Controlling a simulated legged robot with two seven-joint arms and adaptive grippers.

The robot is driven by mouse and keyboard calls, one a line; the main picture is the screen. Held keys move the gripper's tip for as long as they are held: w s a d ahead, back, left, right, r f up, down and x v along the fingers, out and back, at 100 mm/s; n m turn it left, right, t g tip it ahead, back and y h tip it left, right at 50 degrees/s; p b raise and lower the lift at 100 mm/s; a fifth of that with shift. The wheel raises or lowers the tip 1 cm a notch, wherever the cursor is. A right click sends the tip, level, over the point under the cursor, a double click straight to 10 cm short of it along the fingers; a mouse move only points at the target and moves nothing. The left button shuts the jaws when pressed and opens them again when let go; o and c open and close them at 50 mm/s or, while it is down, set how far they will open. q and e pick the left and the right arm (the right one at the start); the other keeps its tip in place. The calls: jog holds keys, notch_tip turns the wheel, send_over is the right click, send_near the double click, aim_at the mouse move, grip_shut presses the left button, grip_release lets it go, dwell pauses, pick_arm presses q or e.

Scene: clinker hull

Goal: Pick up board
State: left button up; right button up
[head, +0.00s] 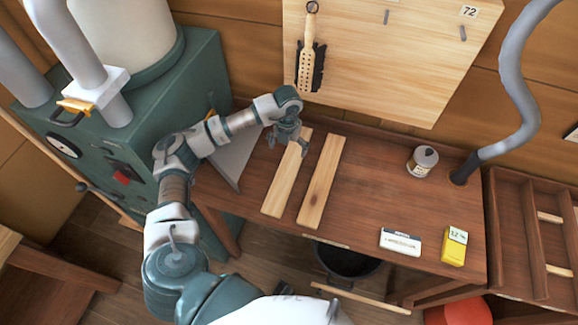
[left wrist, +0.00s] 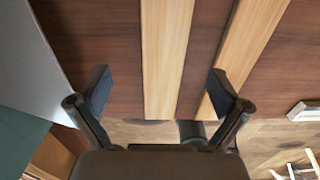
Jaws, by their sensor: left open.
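Two long, pale wooden boards lie side by side on the dark brown workbench (head: 375,165). My left gripper (head: 290,138) is over the far end of the left board (head: 285,180), with its jaws open and nothing held. The right board (head: 321,182) lies just beside it with a narrow gap. In the left wrist view the left board (left wrist: 166,60) runs between the two open fingers (left wrist: 158,92). The right board (left wrist: 245,50) passes by the right finger, which covers part of it. I cannot tell whether the fingers touch either board. My right gripper is not in view.
A can (head: 422,161), a white box (head: 400,242) and a yellow box (head: 454,246) stand on the bench's right part. A green machine (head: 95,165) stands left. A grey hose (head: 515,75) rises at right. A black bucket (head: 345,262) is below the front edge.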

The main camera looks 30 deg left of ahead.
aim_at(290, 163)
pick_arm(q)
notch_tip(290, 163, down, 3)
jog(key=f, duration=0.3)
jog(key=w+f, duration=0.1)
jog(key=f, duration=0.1)
jog(key=shift+d+f, duration=0.1)
jog(key=shift+d, duration=0.15)
jog(key=shift+c, duration=0.3)
jog(key=c, duration=1.5)
jog(key=shift+o, duration=0.2)
jog(key=shift+p, duration=0.3)
